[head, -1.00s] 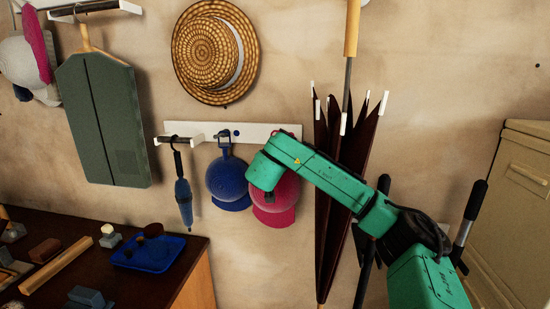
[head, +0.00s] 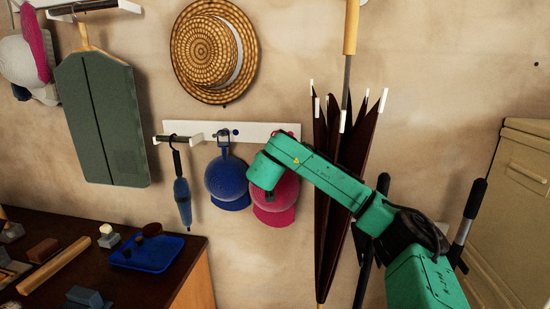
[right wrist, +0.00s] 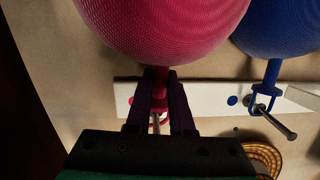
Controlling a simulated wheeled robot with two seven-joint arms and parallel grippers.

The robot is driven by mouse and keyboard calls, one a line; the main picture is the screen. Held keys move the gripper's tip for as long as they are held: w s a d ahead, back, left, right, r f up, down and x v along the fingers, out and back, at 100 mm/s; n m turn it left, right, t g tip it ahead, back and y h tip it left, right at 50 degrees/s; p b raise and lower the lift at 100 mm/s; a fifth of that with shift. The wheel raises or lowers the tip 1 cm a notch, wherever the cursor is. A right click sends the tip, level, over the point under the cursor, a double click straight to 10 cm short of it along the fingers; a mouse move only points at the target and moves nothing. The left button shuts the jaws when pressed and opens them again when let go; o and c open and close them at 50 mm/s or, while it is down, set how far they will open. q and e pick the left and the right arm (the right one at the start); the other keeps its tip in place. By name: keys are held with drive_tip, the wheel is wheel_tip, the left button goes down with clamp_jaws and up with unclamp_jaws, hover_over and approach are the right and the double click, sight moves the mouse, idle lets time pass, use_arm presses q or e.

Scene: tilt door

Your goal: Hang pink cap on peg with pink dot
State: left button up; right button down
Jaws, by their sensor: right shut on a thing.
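The pink cap (head: 275,200) is at the right part of the white peg rail (head: 215,131), partly covered by my green right arm. In the right wrist view the cap (right wrist: 165,25) fills the top, and my right gripper (right wrist: 161,80) is shut on its pink strap. A pink loop and a pale metal piece, apparently a peg, show between the fingers. I cannot tell whether the peg passes through the loop. My left gripper is not in view.
A blue cap (head: 227,182) hangs by its loop beside the pink cap, near a blue dot (right wrist: 232,100). A folded blue umbrella (head: 182,190) hangs farther left. A dark umbrella (head: 325,210) is close on the right. A straw hat (head: 207,50) hangs above.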

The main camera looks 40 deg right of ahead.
drive_tip(key=shift+f, duration=0.25)
idle(0.5)
drive_tip(key=c, duration=0.7)
unclamp_jaws()
drive_tip(key=b+v, duration=0.3)
drive_tip(key=v, duration=1.1)
drive_tip(key=shift+s+a+r+b, duration=0.15)
drive_tip(key=shift+s+b, duration=0.1)
drive_tip(key=shift+b, duration=0.15)
